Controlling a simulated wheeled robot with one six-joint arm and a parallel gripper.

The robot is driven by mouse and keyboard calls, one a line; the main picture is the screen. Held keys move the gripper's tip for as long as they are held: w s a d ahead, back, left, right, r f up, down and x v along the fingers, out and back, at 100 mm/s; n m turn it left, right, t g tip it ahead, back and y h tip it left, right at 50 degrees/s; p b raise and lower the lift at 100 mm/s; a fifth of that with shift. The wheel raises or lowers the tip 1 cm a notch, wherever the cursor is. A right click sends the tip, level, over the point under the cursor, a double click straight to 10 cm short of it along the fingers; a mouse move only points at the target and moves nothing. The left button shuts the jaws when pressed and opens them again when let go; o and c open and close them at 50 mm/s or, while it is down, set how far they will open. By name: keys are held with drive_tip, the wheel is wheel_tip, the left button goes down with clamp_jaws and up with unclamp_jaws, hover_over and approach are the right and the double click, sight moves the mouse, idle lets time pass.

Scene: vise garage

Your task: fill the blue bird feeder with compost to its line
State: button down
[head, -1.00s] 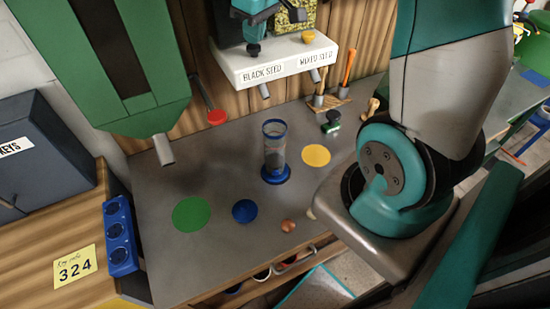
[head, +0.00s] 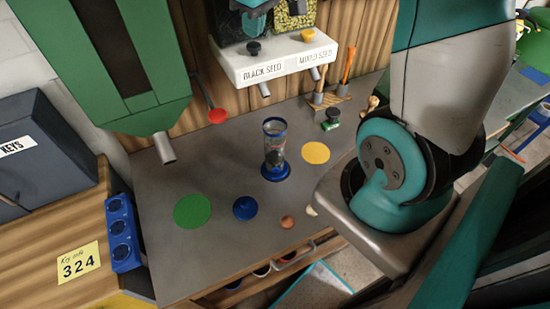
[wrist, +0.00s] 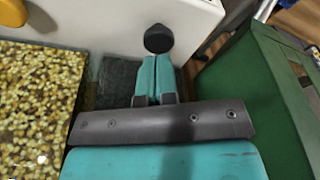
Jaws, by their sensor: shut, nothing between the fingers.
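The blue bird feeder (head: 275,165) stands upright on the grey bench, a clear tube with a blue rim and blue base. Something dark shows in its lower part; its level and fill line are too small to read. A blue knobbed lid (head: 245,208) lies to its left. My gripper (head: 254,12) is by the dispenser's top, behind and above the black knob (head: 254,47), partly hidden. In the wrist view my gripper (wrist: 158,58) is shut and empty, its teal fingertips just short of the black knob (wrist: 158,38). No compost label is readable.
A white dispenser (head: 285,65) labelled BLACK SEED and MIXED SEED has two spouts. A green hopper (head: 110,60) with a spout and a red-ended lever (head: 217,116) hangs at left. Green (head: 192,210) and yellow (head: 316,152) discs lie on the bench.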

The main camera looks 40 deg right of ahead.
sight(254, 45)
drive_tip(key=shift+f, duration=0.15)
drive_tip(key=shift+f+b, duration=1.15)
drive_tip(key=shift+f, duration=0.25)
drive_tip(key=shift+r, duration=0.1)
drive_tip(key=shift+r+p, duration=1.3)
drive_tip(key=shift+r, duration=0.15)
drive_tip(key=shift+f, duration=0.1)
drive_tip(key=shift+f+b, duration=1.05)
drive_tip(key=shift+f, duration=0.3)
drive_tip(key=shift+r, duration=0.15)
drive_tip(key=shift+r+p, duration=1.25)
drive_tip(key=shift+r, duration=0.1)
